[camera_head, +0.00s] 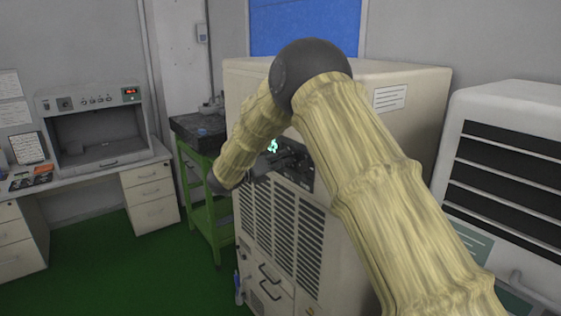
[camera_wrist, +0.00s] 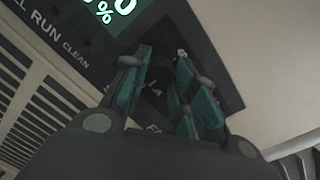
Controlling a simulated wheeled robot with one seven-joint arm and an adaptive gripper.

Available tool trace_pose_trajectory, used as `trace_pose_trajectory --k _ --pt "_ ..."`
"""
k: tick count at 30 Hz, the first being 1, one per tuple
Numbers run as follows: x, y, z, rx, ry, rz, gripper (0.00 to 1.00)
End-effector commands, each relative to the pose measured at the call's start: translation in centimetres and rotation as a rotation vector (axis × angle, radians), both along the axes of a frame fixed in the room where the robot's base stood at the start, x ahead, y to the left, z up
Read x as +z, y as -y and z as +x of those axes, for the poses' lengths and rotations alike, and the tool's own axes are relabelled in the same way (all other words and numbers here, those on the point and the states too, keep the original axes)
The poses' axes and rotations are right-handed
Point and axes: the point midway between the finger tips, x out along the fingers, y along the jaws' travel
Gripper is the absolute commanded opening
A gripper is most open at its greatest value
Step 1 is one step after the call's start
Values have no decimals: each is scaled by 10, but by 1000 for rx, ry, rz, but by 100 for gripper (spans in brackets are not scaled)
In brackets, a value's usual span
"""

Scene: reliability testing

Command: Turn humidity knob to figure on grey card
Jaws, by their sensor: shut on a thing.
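The humidity chamber is a large beige cabinet (camera_head: 410,85) with a dark control panel (camera_wrist: 65,22) on its front. In the wrist view a lit display (camera_wrist: 108,8) shows a pale green "%" sign and part of a digit, cut off by the top edge. My gripper (camera_wrist: 165,85) has its two teal-padded fingers at the panel, either side of a dark knob (camera_wrist: 160,72), and is shut on it. The knob is mostly hidden between the fingers. In the head view my gripper (camera_head: 262,165) is partly hidden by my arm. I cannot make out a grey card with a figure.
A white sheet (camera_head: 390,97) is on the cabinet's side. A green trolley (camera_head: 205,190) stands left of the cabinet, close to my arm. A desk with a bench unit (camera_head: 95,105) is farther left. A white louvred unit (camera_head: 510,110) stands at the right. Green floor is free at the left.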

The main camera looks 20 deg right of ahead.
Motion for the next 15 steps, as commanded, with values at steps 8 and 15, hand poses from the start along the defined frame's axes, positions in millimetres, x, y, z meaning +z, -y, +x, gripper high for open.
trace_pose_trajectory --k 8,15 --pt "-4 -1 0 1 -119 -43 4" --pt "-4 -1 0 1 -307 -110 4"
